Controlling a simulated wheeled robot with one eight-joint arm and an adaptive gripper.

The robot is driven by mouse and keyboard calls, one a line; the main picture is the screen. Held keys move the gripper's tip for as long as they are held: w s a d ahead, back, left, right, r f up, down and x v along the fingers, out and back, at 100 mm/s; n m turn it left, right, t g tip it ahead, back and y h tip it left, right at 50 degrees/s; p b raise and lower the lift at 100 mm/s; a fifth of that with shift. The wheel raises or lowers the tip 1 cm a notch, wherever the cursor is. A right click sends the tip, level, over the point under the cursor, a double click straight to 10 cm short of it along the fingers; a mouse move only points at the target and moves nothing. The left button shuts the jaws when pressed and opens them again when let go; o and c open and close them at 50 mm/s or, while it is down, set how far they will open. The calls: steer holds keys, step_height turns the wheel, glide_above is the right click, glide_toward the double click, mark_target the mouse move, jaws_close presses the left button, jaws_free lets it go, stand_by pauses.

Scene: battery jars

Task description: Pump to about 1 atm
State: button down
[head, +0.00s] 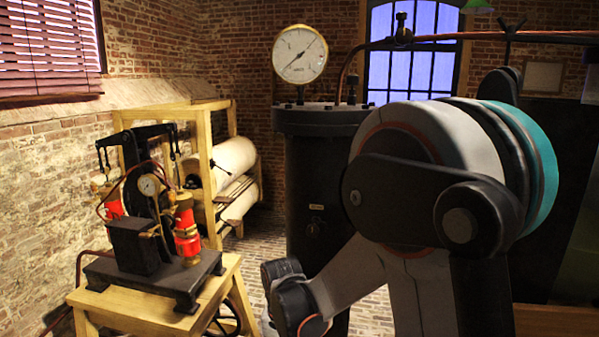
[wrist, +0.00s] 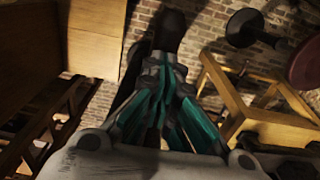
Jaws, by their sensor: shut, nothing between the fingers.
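A large white dial gauge (head: 300,54) stands on top of a dark upright cylinder (head: 318,185) in the middle of the head view. Its needle shows, but its numbers are too small to read. A black pump (head: 135,235) with red cylinders (head: 187,232) and a small gauge (head: 149,185) sits on a wooden stand at the left. My gripper (wrist: 168,42) shows in the wrist view, shut and empty, with brick behind it. It touches nothing that I can see. In the head view my arm hides part of the right side, and the gripper is not visible there.
The wooden stand (head: 88,299) has a wheel below it. A wooden rack (head: 203,142) with white rolls stands behind the pump. A copper pipe (head: 450,37) runs along the top right. Brick floor (head: 262,255) lies open between stand and cylinder.

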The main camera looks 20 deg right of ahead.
step_height(320, 180, down, 9)
steer(key=b, duration=0.8)
step_height(320, 180, up, 14)
steer(key=p, duration=1)
steer(key=shift+r, duration=0.15)
step_height(320, 180, down, 15)
steer(key=b, duration=1.2)
step_height(320, 180, up, 15)
steer(key=p, duration=0.9)
steer(key=shift+p, duration=0.35)
